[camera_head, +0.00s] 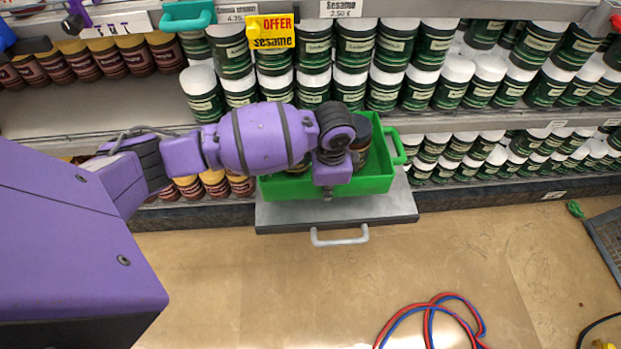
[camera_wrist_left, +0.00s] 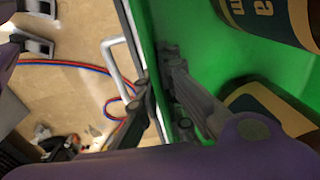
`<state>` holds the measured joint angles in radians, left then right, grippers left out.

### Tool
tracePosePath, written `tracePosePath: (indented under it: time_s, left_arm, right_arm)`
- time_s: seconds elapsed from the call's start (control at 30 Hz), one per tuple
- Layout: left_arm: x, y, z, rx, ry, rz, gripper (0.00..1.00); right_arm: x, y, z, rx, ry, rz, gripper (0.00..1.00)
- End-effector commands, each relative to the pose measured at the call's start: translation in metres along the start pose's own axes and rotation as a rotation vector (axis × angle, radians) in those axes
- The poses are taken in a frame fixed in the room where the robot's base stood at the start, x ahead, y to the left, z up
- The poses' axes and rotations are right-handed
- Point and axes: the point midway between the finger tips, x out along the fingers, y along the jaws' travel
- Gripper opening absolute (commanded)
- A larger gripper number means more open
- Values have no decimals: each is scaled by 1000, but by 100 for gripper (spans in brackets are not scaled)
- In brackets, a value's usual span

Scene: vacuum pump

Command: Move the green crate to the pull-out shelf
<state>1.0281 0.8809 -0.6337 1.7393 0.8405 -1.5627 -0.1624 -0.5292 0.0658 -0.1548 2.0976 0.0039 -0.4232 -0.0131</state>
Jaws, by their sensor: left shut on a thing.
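The green crate (camera_head: 345,186) sits over the grey pull-out shelf (camera_head: 285,215), which sticks out from the lower rack with its handle (camera_head: 340,238) toward the floor. Dark jars (camera_head: 361,150) stand in the crate; my purple left arm hides part of it. My left gripper (camera_head: 327,194) is at the crate's front wall. In the left wrist view its fingers (camera_wrist_left: 158,95) are on either side of the green wall (camera_wrist_left: 150,40), with jars (camera_wrist_left: 265,15) inside the crate. I cannot tell whether the crate's bottom touches the shelf. My right gripper is not in view.
Racks of green jars with white lids (camera_head: 420,90) stand behind and above the crate, with brown jars (camera_head: 80,60) at left. A dark grey crate-like thing (camera_head: 608,232) is at the right edge.

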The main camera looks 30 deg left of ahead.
Motion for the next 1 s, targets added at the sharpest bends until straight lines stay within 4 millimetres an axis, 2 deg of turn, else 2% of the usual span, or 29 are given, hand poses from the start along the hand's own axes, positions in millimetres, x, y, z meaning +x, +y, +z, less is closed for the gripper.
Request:
tracePosePath:
  time_s: [0.1, 0.3, 0.57, 0.83, 1.0]
  left_arm:
    - [12, -4, -15, -1, 7, -10, 0]
    - [26, -5, -28, -1, 7, -12, 0]
    - [33, -5, -35, 0, 10, -12, 0]
    - [63, -4, -38, -1, 6, -12, 0]
    - [68, -4, -39, 0, 8, -14, 0]
  right_arm:
    - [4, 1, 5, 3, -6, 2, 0]
    - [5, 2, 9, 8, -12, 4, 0]
    - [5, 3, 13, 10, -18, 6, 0]
    - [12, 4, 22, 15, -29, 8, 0]
    - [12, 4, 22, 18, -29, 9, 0]
